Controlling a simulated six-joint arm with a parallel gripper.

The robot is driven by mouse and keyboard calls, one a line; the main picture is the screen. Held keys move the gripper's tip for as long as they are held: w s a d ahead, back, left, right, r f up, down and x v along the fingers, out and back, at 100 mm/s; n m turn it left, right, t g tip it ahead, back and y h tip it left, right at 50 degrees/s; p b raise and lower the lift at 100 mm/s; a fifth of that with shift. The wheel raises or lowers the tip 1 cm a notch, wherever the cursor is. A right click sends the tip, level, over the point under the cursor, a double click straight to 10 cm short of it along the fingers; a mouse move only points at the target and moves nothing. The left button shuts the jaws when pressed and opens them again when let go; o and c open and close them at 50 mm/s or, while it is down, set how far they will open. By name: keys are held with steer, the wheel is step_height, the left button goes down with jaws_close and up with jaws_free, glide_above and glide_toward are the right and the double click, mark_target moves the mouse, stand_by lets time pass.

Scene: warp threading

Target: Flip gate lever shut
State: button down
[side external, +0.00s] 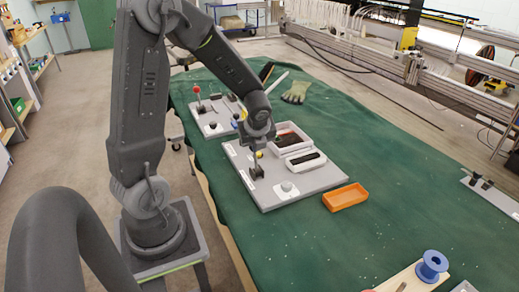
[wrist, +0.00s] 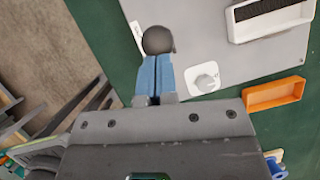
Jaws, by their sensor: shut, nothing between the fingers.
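The grey board (side external: 285,200) lies on the green-covered table. My gripper (side external: 255,160) points down over this spot. In the wrist view, the blue fingers of my gripper (wrist: 157,60) are shut together with nothing between them. A dark rounded knob (wrist: 158,40) shows right at the fingertips; I cannot tell whether they touch it. The lower part of the lever is hidden behind the knob and fingers in the wrist view.
A grey round knob on a white plate (wrist: 204,79) sits right of the fingers. White trays (side external: 305,161) stand at the board's back and an orange tray (side external: 345,197) beside it. Another board with a red-ball lever (side external: 197,90) lies farther back. A blue spool (side external: 432,265) stands front right.

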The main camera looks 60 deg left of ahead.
steer(key=shift+a+f, duration=0.2)
steer(key=shift+a, duration=1.85)
steer(key=a+v, duration=0.2)
steer(key=v, duration=1.1)
steer(key=shift+s+r, duration=0.15)
steer(key=shift+r, duration=0.2)
